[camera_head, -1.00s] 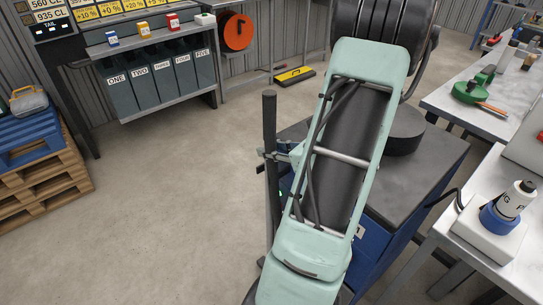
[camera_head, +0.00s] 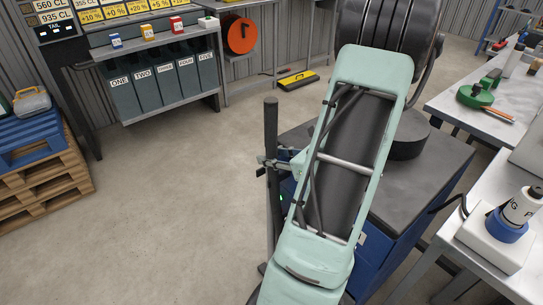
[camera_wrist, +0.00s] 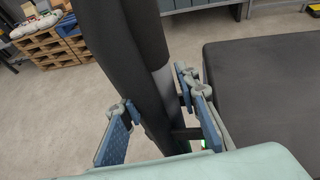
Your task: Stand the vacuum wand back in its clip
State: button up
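The vacuum wand (camera_head: 271,135) is a dark, nearly upright tube left of the blue cabinet (camera_head: 375,240). In the wrist view the wand (camera_wrist: 135,60) runs from the top edge down between my fingers, with a lighter grey band on one side. My gripper (camera_head: 272,164) is around the wand below its top. Its blue-padded fingers (camera_wrist: 160,115) lie close on both sides and appear shut on it. A small green light (camera_head: 281,198) glows beside the wand. A dark bracket (camera_wrist: 187,133) shows behind it. My arm hides much of the cabinet; I cannot tell whether the clip surrounds the wand.
The cabinet's dark top (camera_head: 435,175) carries a large black drum (camera_head: 385,25). Worktables with bottles (camera_head: 520,205) and tools stand at right. Pallets (camera_head: 45,170) stand at left, and labelled bins (camera_head: 160,75) at the back. The floor left of the wand is clear.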

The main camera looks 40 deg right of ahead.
jog(key=shift+r, duration=0.2)
jog(key=p+v, duration=0.1)
jog(key=v, duration=1.1)
jog(key=shift+p, duration=0.4)
